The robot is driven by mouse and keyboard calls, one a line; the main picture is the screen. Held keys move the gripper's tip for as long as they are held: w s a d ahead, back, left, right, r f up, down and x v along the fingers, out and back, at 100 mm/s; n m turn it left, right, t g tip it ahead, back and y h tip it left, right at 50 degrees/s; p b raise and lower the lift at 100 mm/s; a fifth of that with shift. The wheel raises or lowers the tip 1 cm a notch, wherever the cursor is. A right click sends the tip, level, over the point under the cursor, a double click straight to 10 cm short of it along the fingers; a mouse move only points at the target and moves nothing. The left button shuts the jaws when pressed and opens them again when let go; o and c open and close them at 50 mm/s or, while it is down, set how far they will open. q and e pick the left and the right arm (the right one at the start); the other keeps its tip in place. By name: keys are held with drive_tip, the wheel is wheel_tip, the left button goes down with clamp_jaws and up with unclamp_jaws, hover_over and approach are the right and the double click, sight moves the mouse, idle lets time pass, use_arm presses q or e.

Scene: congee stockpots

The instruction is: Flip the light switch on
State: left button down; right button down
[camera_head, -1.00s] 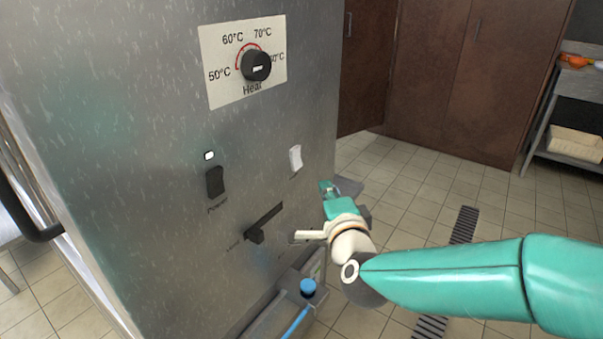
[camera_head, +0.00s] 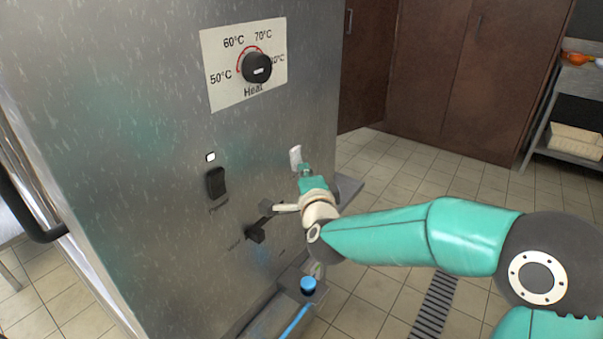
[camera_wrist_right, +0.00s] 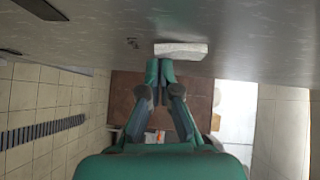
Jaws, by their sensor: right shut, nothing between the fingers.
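The white switch (camera_head: 295,157) sits on the metal cabinet's face, near its right edge; it also shows in the right wrist view (camera_wrist_right: 190,49). I read no label on it. My right gripper (camera_head: 305,171) is shut and empty, its fingertips just below the white switch. In the right wrist view the closed fingertips (camera_wrist_right: 160,70) are right at the switch's left part; I cannot tell whether they touch it. My left gripper is not in view.
The metal cabinet (camera_head: 120,130) also bears a black heat knob (camera_head: 256,68), a black power switch (camera_head: 216,183) beside a white lamp (camera_head: 210,157), and a black lever (camera_head: 256,232). A blue-capped part (camera_head: 308,285) is below. Open tiled floor (camera_head: 400,165) lies to the right.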

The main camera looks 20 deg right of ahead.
drive_tip(key=shift+w+a+b, duration=0.15)
drive_tip(key=shift+b, duration=0.95)
drive_tip(key=s+d+f+b, duration=0.1)
drive_tip(key=s+b, duration=0.2)
drive_tip(key=s, duration=1)
drive_tip(key=shift+f+b, duration=0.35)
drive_tip(key=shift+d, duration=0.15)
